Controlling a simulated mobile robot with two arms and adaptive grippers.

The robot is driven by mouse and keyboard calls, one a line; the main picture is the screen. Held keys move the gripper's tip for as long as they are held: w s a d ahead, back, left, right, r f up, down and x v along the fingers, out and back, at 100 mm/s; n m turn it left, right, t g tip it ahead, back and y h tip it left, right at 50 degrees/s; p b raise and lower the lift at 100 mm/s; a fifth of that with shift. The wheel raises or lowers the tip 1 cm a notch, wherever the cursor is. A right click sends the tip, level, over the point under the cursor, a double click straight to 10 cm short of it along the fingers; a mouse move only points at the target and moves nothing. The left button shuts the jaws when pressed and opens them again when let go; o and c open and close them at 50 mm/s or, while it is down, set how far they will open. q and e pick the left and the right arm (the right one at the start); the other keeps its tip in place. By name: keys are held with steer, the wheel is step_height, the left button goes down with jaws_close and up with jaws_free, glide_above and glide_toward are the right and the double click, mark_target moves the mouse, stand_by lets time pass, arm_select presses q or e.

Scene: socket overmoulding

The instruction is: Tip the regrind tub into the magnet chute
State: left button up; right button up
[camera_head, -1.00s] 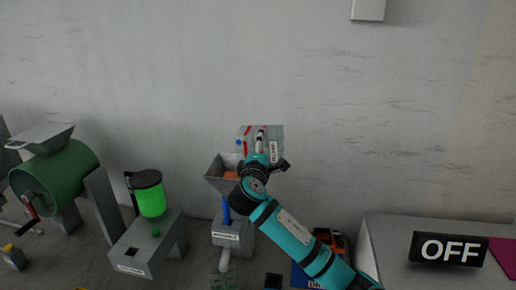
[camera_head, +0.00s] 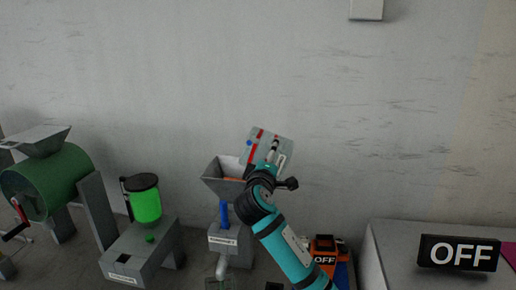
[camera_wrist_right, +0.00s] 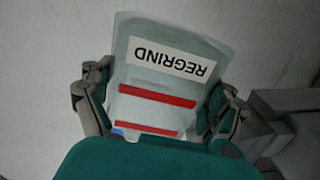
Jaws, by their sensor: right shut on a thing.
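The regrind tub (camera_head: 283,139) is a pale, translucent box with red stripes and a blue spot. It is tilted in the head view, above and right of a grey funnel-shaped hopper (camera_head: 213,180) with orange inside. My right gripper (camera_head: 267,163) is shut on the tub. In the right wrist view the tub (camera_wrist_right: 190,85) sits between the fingers of the gripper (camera_wrist_right: 160,95), its REGRIND label upside down. The hopper stands on a grey labelled block with a blue handle (camera_head: 224,213) and a pale spout below. Its label is too small to read. My left gripper is not in view.
Left of the hopper stands a grey stand (camera_head: 140,262) with a green canister (camera_head: 147,205). A green drum machine (camera_head: 50,182) is at far left. An orange-and-black thing (camera_head: 324,246) and a grey cabinet with an OFF sign (camera_head: 458,253) are at right. The wall is behind.

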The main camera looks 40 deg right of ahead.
mark_target(277, 178)
steer(key=shift+w+a+f, duration=0.1)
steer(key=shift+a+f, duration=0.05)
steer(key=shift+f, duration=0.25)
steer(key=f+b, duration=0.1)
steer(key=f+m+b, duration=0.2)
steer(key=b, duration=0.1)
steer(key=shift+s+d+f, duration=0.2)
steer(key=shift+s+d, duration=0.05)
steer(key=shift+s, duration=0.15)
steer(key=shift+f+m+y, duration=0.1)
steer(key=shift+m+y, duration=0.2)
steer(key=shift+s, duration=0.15)
steer(key=shift+d, duration=0.1)
steer(key=m+b, duration=0.1)
steer(key=f+b, duration=0.1)
steer(key=b, duration=0.1)
steer(key=shift+s+d+f+m, duration=0.15)
steer(key=shift+d+f+m, duration=0.1)
steer(key=shift+m, duration=0.15)
steer(key=shift+d+f+m+b, duration=0.2)
steer(key=shift+m+b, duration=0.1)
steer(key=shift+m, duration=0.1)
steer(key=shift+s, duration=0.1)
steer(key=shift+d+r+m, duration=0.15)
steer(key=shift+m, duration=0.15)
